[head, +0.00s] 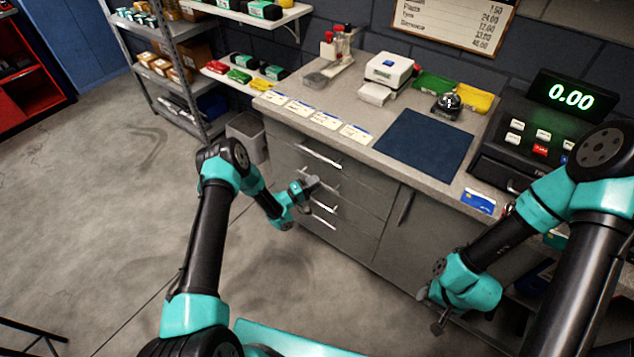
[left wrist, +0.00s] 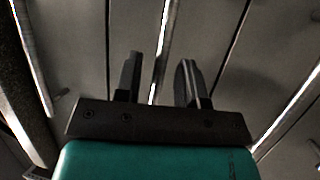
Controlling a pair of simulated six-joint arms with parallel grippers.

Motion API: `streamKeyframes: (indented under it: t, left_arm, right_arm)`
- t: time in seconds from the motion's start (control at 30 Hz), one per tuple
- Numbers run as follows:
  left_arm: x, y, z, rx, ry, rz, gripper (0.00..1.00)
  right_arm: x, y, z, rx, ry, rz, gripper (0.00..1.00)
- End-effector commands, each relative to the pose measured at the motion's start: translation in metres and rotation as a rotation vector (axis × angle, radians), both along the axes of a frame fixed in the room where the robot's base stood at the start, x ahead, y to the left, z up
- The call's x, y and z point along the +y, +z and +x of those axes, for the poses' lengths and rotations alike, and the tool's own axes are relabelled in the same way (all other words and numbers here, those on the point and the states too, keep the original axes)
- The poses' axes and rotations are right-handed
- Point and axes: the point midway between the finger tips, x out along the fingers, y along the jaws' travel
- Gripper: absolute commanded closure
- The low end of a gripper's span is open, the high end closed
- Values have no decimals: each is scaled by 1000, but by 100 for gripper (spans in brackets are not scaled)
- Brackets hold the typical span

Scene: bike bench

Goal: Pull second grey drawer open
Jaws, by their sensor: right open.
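The grey drawer front (head: 345,190) is second from the top in a stack under the counter. All the drawers look shut. My left gripper (head: 311,185) is in front of the second drawer's bar handle and partly hides it. In the left wrist view the two fingers of my left gripper (left wrist: 159,80) stand apart, with a bright bar handle (left wrist: 167,40) running through the gap between them. Whether a finger touches the bar cannot be told. My right gripper (head: 437,312) is open and empty, low in front of the cabinet at the right.
Another handle (head: 318,154) is above, and lower handles (head: 323,207) sit close below my left gripper. A cabinet door (head: 405,235) is right of the drawers. The counter holds a blue mat (head: 424,146), a white device (head: 389,69) and a cash register (head: 530,130). The floor at left is clear.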

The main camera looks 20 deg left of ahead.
Motion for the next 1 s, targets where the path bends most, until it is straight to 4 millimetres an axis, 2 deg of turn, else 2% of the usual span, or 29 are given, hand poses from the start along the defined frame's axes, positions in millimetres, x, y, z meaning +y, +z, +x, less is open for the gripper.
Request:
streamKeyframes:
  t: [0.1,0.47,0.83,1.0]
  left_arm:
    - [-7,2,7,-1,-1,0,63]
    - [-9,3,10,-1,1,-1,64]
    - [-9,3,10,-1,0,-1,100]
    - [-9,3,10,-1,0,-1,100]
  right_arm:
    - [0,0,0,0,0,0,57]
    - [0,0,0,0,0,0,57]
    - [0,0,0,0,0,0,57]
    - [0,0,0,0,0,0,57]
